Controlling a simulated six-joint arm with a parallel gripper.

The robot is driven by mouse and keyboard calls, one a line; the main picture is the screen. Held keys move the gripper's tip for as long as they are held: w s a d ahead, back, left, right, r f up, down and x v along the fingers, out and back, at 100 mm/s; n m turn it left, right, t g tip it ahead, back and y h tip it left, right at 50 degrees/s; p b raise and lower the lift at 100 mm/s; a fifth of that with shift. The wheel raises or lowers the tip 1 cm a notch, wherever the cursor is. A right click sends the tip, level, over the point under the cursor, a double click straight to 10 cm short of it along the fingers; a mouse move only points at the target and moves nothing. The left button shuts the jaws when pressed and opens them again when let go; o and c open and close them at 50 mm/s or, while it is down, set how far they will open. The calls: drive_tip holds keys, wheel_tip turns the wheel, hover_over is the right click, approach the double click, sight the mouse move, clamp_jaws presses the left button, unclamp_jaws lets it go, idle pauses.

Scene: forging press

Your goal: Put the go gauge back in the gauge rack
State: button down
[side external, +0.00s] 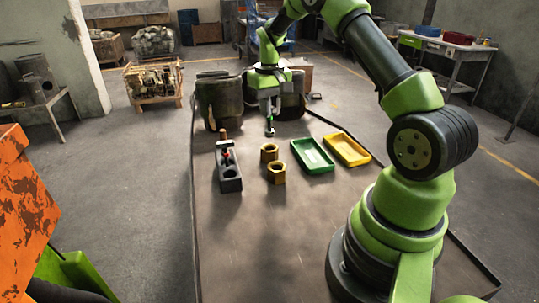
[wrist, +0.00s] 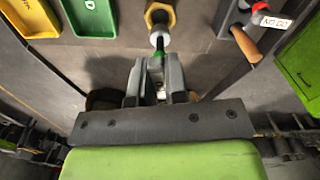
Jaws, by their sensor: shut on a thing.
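My gripper (side external: 269,108) is shut on the go gauge (side external: 270,128), which hangs upright above the bench at the far side of the brass nuts. In the wrist view the gripper (wrist: 155,66) has the gauge (wrist: 158,42) between its fingers, with a green band and a rounded metal end showing. The grey gauge rack (side external: 230,184) stands left of the nuts. A red-banded gauge (side external: 227,154) is in it, and an open round hole shows at its near end. The rack also shows in the wrist view (wrist: 226,14), with a NO GO label (wrist: 275,22).
Two brass hex nuts (side external: 269,152) (side external: 277,173) stand right of the rack. A green tray (side external: 313,168) and a yellow tray (side external: 347,163) lie further right. A wooden handle (wrist: 245,45) stands by the rack's far end. The near bench is clear.

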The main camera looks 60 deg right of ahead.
drive_tip(key=shift+r, duration=0.9)
